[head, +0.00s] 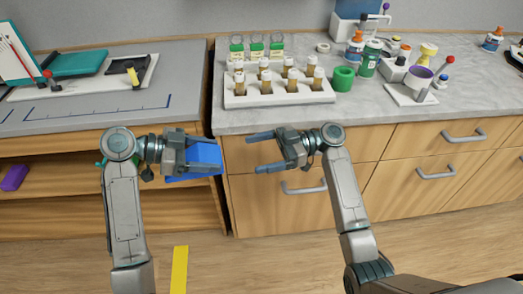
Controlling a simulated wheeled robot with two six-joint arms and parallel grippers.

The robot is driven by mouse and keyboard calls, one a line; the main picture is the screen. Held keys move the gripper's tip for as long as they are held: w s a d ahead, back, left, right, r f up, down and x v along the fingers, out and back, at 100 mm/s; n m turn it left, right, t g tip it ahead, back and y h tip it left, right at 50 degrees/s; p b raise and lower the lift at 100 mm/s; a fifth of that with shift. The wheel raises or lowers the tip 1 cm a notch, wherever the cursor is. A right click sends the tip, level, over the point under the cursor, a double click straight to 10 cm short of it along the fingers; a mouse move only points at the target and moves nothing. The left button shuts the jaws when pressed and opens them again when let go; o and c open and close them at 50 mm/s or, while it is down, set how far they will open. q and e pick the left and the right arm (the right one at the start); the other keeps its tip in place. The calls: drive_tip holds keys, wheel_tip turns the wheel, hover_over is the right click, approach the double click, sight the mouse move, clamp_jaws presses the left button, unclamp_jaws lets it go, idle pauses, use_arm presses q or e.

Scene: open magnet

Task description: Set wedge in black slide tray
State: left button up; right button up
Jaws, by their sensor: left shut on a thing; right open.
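My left gripper (206,160) is shut on a bright blue block, which I take to be the wedge (205,152). The fingers cover part of it, so its full shape is hidden. It is held in front of the gap between the two counters, below their tops. A small black tray (120,66), which looks like the black slide tray, lies on a white board at the back of the left counter. A small yellow piece (133,76) stands at it. My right gripper (258,152) is open and empty in front of the right counter's drawers.
The left counter (190,85) has clear surface in front of the white board (80,82). A teal case (75,63) lies beside the tray.

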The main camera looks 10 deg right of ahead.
sight(214, 161)
drive_tip(key=a, duration=0.4)
drive_tip(key=s+a, duration=0.1)
drive_tip(key=a, duration=0.6)
drive_tip(key=shift+s+a+r, duration=0.3)
drive_tip(key=shift+a, duration=0.1)
drive_tip(key=c, duration=1)
use_arm(q)
drive_tip(key=o, duration=1)
drive_tip(key=shift+s, duration=0.1)
drive_tip(key=shift+c, duration=0.2)
drive_tip(key=shift+o, duration=0.5)
use_arm(e)
drive_tip(key=shift+c, duration=1.1)
use_arm(q)
drive_tip(key=shift+a, duration=0.1)
